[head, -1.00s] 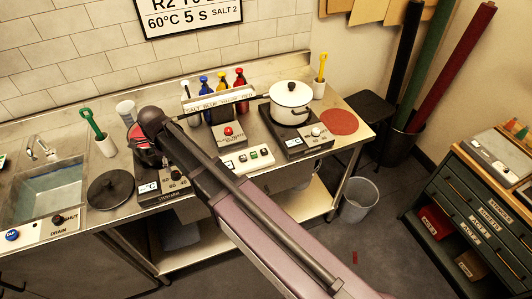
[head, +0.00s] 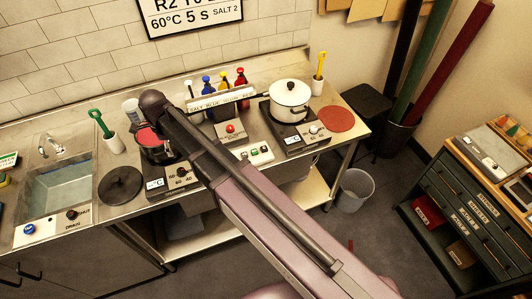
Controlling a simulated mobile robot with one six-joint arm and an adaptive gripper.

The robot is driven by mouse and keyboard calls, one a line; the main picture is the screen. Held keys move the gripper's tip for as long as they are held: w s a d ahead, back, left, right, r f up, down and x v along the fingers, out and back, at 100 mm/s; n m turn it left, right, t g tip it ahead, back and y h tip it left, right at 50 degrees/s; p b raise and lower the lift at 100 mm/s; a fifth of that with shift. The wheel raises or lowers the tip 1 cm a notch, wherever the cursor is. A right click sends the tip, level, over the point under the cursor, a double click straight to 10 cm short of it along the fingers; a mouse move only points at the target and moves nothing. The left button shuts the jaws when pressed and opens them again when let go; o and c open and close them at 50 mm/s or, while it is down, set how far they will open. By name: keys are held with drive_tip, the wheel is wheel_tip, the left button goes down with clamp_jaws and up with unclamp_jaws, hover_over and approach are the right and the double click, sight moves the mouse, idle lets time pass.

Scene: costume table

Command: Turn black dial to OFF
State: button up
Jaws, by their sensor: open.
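The left hot plate (head: 158,186) stands on the metal counter with a small lit display. Its black dial (head: 183,172) is on its front, with small white numbers around it; the pointer is too small to read. My arm reaches in from the lower right, and its far end bends down over this unit. My gripper (head: 163,155) shows as a dark shape behind the dial, open; its fingertips are hard to make out. A red round thing (head: 147,137) shows partly behind it. The right hot plate (head: 297,139) has a pale dial (head: 315,129).
A white pot (head: 289,98) sits on the right hot plate. A black lid (head: 120,186) lies left of the left hot plate, near the sink (head: 60,184). A red-button box (head: 231,130) and coloured bottles (head: 222,82) stand between the plates. A red mat (head: 337,119) lies right.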

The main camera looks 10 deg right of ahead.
drive_tip(key=d+f+n+b, duration=0.2)
drive_tip(key=d+f+n, duration=0.1)
drive_tip(key=d, duration=0.7)
drive_tip(key=d+f+n+b, duration=0.3)
drive_tip(key=d+n, duration=0.2)
drive_tip(key=d, duration=0.6)
drive_tip(key=s+d+f+n+b, duration=0.1)
drive_tip(key=d+f+n+b, duration=0.2)
drive_tip(key=d, duration=0.7)
drive_tip(key=shift+d+n, duration=0.2)
drive_tip(key=shift+n, duration=0.6)
drive_tip(key=shift+s, duration=0.1)
drive_tip(key=s+d+n, duration=0.4)
drive_tip(key=d+n, duration=0.1)
drive_tip(key=d, duration=0.5)
drive_tip(key=shift+s, duration=0.35)
drive_tip(key=c, duration=0.3)
